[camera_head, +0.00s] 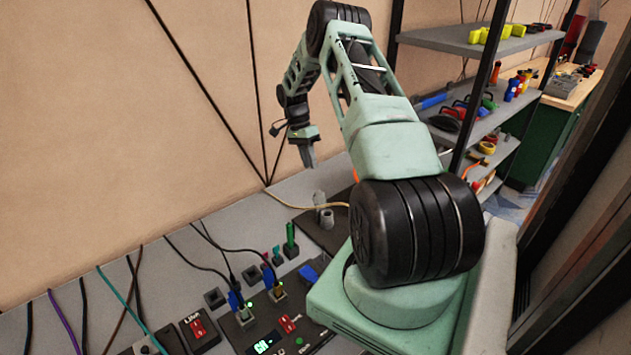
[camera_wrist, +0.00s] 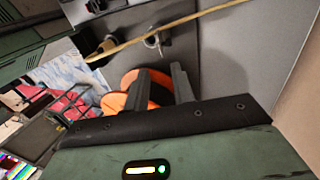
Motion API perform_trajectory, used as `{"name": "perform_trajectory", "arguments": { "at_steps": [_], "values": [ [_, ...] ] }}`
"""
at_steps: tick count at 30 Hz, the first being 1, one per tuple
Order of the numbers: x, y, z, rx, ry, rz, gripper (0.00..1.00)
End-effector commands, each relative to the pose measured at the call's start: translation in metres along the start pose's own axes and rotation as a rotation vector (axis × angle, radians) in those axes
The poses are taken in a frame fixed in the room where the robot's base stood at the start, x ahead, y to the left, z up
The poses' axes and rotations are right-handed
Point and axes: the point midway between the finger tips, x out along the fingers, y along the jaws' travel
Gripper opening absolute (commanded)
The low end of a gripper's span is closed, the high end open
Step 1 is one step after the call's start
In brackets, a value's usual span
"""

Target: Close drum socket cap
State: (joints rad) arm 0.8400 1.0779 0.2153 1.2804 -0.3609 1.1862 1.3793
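My gripper (camera_head: 308,160) hangs in the air above the grey bench, pointing down. Its two fingers stand apart with nothing between them in the wrist view (camera_wrist: 161,82). An orange round thing, possibly the drum (camera_wrist: 113,103), lies beyond the fingers and is partly hidden by them. Only a small orange bit (camera_head: 355,175) shows behind my arm in the head view. I cannot make out a socket cap on it in either view.
Grey upright cylinders (camera_head: 325,216) stand on a dark plate on the bench, near a tan cable (camera_head: 290,204). Panels with switches, plugs and cables (camera_head: 265,310) fill the front of the bench. Shelves with tools (camera_head: 480,38) stand at the right.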

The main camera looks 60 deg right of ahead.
Motion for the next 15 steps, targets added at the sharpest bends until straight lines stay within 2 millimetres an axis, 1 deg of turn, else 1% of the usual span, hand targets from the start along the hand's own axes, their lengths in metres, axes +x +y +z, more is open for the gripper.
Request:
{"name": "perform_trajectory", "arguments": {
  "at_steps": [3,9,12,15],
  "values": [
    [0.024,0.002,0.0,0.0,-0.003,0.005,0.25],
    [0.06,0.002,0.0,0.0,-0.003,0.002,0.25],
    [0.072,0.001,0.0,0.0,-0.001,0.001,0.25],
    [0.081,0.001,0.0,-0.001,0.0,0.001,0.25]
  ]
}}
